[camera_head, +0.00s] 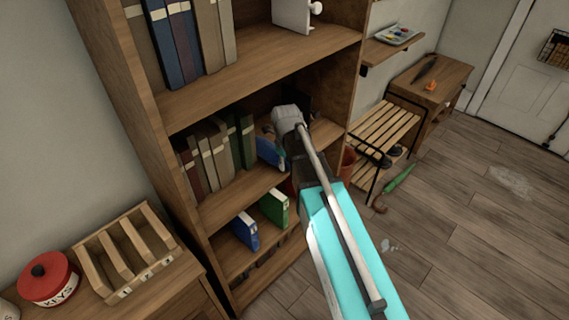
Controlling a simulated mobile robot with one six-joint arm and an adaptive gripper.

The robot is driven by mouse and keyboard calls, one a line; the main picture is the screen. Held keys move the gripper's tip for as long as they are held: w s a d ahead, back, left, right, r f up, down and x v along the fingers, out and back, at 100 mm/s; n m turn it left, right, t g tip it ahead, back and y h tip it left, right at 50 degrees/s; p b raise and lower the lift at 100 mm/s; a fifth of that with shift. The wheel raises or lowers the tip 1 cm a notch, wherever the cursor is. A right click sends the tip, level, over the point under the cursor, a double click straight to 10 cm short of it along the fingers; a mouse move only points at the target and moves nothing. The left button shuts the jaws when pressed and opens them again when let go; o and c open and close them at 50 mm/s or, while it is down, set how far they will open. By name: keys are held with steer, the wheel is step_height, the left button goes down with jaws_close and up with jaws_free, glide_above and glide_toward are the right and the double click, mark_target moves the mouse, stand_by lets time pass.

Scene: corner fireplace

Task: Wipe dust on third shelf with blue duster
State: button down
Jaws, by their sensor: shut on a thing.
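My arm reaches into the tall wooden bookcase (225,93), at the shelf with a row of muted books (215,158). My gripper (283,158) is low at the arm's end, mostly hidden behind my own wrist and arm. A blue piece (267,152), which looks like the blue duster, shows just left of it, right of the green books. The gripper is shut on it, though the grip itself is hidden. I cannot make out dust on the shelf boards.
Navy and beige books (190,40) stand on the shelf above. A cabinet at lower left bears a wooden sorter (125,250) and a red keys tin (47,278). At right are a slatted bench (380,135), a green umbrella (398,181) and open floor.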

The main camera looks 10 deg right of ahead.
steer(key=shift+w+d, duration=0.55)
steer(key=shift+d, duration=0.15)
steer(key=shift+w+d, duration=0.5)
steer(key=shift+d, duration=0.2)
steer(key=shift+w+d, duration=0.5)
steer(key=shift+d, duration=0.2)
steer(key=shift+w+d, duration=0.5)
steer(key=shift+d, duration=0.2)
steer(key=shift+w+d, duration=1)
steer(key=shift+d, duration=0.3)
steer(key=shift+d+r, duration=0.1)
steer(key=shift+w, duration=0.1)
steer(key=shift+w+d, duration=0.5)
steer(key=shift+d, duration=0.2)
steer(key=shift+w+d, duration=0.45)
steer(key=shift+d, duration=0.25)
